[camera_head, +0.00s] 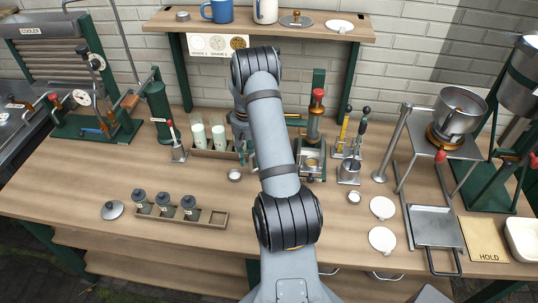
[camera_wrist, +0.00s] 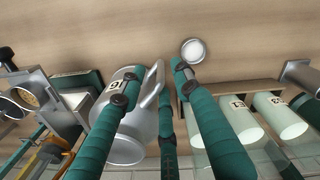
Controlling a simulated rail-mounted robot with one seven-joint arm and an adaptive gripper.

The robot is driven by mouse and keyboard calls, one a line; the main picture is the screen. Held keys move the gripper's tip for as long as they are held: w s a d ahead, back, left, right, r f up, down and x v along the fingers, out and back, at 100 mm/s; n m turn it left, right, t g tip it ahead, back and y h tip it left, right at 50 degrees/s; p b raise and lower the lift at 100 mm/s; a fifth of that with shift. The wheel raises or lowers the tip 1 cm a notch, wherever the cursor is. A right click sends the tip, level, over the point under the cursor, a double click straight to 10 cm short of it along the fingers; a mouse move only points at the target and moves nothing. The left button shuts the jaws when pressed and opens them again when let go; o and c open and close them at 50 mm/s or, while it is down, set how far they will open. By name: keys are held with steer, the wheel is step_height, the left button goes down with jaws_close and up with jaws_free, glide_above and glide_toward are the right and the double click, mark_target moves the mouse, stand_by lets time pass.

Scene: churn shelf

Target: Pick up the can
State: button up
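The can is a silver metal can (camera_wrist: 135,128) with a loop handle and a white number label, apparently 16. In the wrist view it is left of centre, partly covered by a green-wrapped finger of my gripper (camera_wrist: 154,72). I cannot tell whether either finger touches the can. In the head view, green fingertips of my gripper (camera_head: 246,152) show beside my arm. The can is mostly hidden behind the arm there.
A rack with pale labelled cylinders (camera_wrist: 282,118) stands close on the right in the wrist view. A small round white-topped piece (camera_wrist: 193,50) lies near the fingertips. A tray of jars (camera_head: 217,218) sits in front on the wooden counter. A shelf (camera_head: 230,28) hangs above.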

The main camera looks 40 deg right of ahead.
steer(key=shift+d+f+p, duration=0.1)
steer(key=shift+f+p, duration=1.1)
steer(key=shift+f, duration=1.25)
steer(key=c, duration=0.7)
jaws_close()
steer(key=shift+w+d+r, duration=0.1)
